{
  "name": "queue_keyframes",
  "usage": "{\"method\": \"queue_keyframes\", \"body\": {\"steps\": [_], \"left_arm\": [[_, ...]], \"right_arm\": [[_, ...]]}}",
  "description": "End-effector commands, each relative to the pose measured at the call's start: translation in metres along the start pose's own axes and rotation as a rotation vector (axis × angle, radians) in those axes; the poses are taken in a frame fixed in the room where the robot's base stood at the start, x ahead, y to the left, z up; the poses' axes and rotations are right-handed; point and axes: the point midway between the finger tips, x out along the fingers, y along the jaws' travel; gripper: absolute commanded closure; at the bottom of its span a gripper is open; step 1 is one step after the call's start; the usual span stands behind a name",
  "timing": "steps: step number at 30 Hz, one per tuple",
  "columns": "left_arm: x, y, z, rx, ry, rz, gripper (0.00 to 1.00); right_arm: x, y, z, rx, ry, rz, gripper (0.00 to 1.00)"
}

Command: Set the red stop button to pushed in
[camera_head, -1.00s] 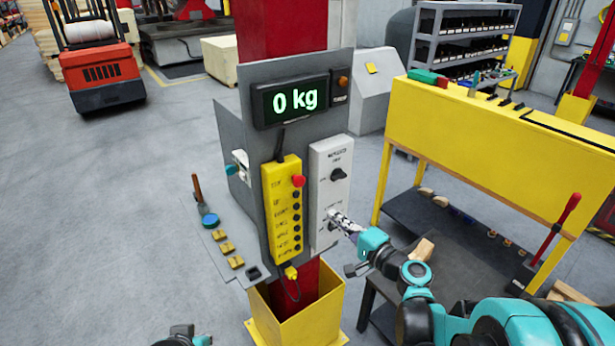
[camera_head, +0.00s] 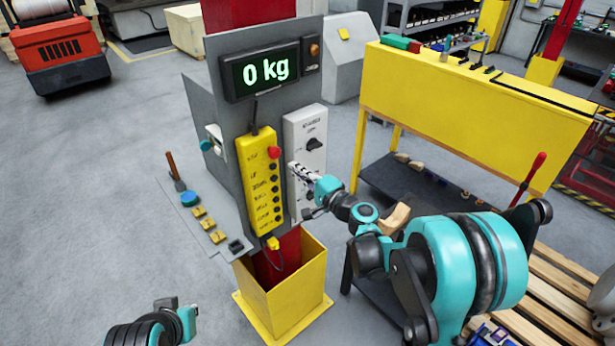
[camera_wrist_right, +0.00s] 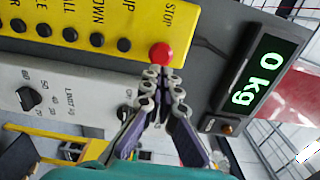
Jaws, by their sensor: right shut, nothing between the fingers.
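The red stop button (camera_head: 274,152) is a round knob at the top right of the yellow control box (camera_head: 250,178). In the right wrist view the button (camera_wrist_right: 161,54) sits beside the word STOP, just beyond my fingertips. My right gripper (camera_head: 297,169) is shut and empty, pointing at the box from the right, a little below and right of the button. In the wrist view its fingertips (camera_wrist_right: 164,74) overlap the button's lower edge; I cannot tell whether they touch it. The button appears to stand proud of the box. Part of my left arm (camera_head: 178,318) shows at the bottom left; its jaws are unclear.
A white panel with a black knob (camera_head: 314,145) stands right of the yellow box. Above is a display (camera_head: 262,72) reading 0 kg. A grey shelf (camera_head: 222,246) with yellow blocks juts out at left. A yellow bin (camera_head: 282,300) stands below.

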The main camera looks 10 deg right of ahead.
Motion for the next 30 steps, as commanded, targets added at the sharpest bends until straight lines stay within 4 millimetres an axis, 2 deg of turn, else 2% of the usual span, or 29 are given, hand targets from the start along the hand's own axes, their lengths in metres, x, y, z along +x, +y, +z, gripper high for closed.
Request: {"method": "queue_keyframes", "body": {"steps": [3, 9, 15, 25, 30], "left_arm": [[-0.002, 0.000, -0.002, 0.000, 0.000, 0.000, 1.00], [-0.005, 0.000, -0.004, 0.000, 0.000, 0.000, 1.00], [-0.006, 0.000, -0.004, 0.000, 0.000, 0.000, 1.00], [-0.004, 0.000, -0.003, 0.000, 0.000, 0.000, 1.00], [0.004, 0.000, 0.003, 0.000, 0.000, 0.000, 1.00]], "right_arm": [[0.025, -0.001, 0.001, 0.000, -0.003, 0.000, 1.00], [0.052, -0.001, 0.000, 0.000, -0.001, 0.001, 1.00], [0.060, 0.000, 0.000, 0.000, 0.001, 0.001, 1.00], [0.062, 0.001, 0.000, 0.000, 0.001, 0.001, 1.00], [0.080, 0.002, 0.001, 0.000, -0.002, 0.000, 1.00]]}}
